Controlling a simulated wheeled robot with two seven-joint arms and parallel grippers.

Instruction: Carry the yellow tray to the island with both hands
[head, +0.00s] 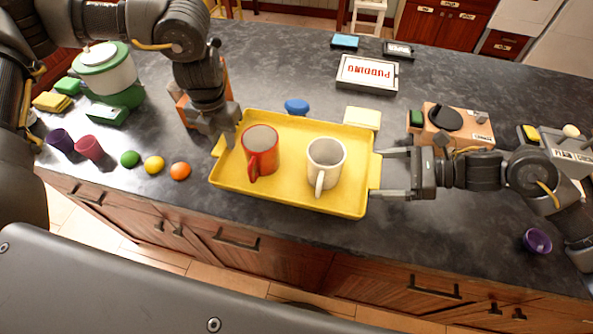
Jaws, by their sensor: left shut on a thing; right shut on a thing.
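The yellow tray (290,198) is at the front edge of the dark island counter, with a red mug (261,146) and a white mug (326,160) standing in it. My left gripper (222,135) is shut on the tray's left end, its fingertips partly hidden by the arm. My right gripper (385,174) reaches the tray's right end and is shut on the handle there. Whether the tray rests on the counter or is just above it cannot be told.
The counter (290,75) holds a pudding box (367,73) behind the tray, an orange device (452,122) at right, and a green-and-white container (107,70) at left. An orange ball (180,171) and other small items lie left of the tray. A purple cup (537,241) is at right.

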